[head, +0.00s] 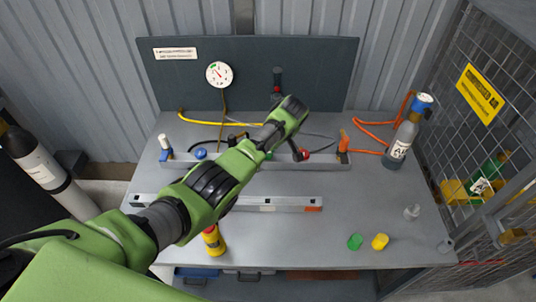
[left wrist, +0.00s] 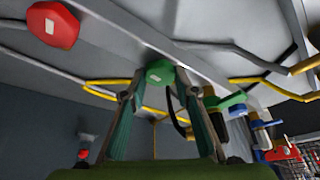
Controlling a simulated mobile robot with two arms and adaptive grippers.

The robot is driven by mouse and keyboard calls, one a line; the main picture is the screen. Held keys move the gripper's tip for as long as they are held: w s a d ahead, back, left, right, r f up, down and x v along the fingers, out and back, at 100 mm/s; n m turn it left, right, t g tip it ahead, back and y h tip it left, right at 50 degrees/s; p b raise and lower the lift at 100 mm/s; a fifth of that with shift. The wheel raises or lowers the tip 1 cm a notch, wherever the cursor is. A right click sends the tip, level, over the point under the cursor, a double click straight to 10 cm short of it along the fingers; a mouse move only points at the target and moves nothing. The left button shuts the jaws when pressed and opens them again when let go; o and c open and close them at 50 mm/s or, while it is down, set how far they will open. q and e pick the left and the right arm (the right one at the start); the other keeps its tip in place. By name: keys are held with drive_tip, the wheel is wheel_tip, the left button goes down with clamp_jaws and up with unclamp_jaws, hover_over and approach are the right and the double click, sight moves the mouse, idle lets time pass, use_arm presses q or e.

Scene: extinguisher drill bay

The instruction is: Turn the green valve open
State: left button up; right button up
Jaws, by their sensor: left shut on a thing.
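The green valve (left wrist: 160,72) shows in the left wrist view as a small green knob under a grey rail. My left gripper (left wrist: 160,80) has its two fingers on either side of the knob and is shut on it. In the head view my left arm reaches in from the lower left over the bench. It covers the fingertips and most of the valve there. How far the valve is turned cannot be told. My right gripper is not in view.
A grey rail (head: 185,162) on the bench carries a blue knob (head: 200,153), a red knob (head: 302,154) and hoses. A gauge (head: 219,74) is behind. A cylinder (head: 402,140) stands right. A yellow bottle (head: 213,242) is at the front. The front right has small caps (head: 380,241).

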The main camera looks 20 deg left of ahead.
use_arm(q)
drive_tip(key=shift+n+b, duration=0.35)
drive_tip(key=shift+n, duration=0.15)
drive_tip(key=o, duration=1.1)
drive_tip(key=v, duration=1.2)
drive_tip(key=shift+w+g, duration=0.3)
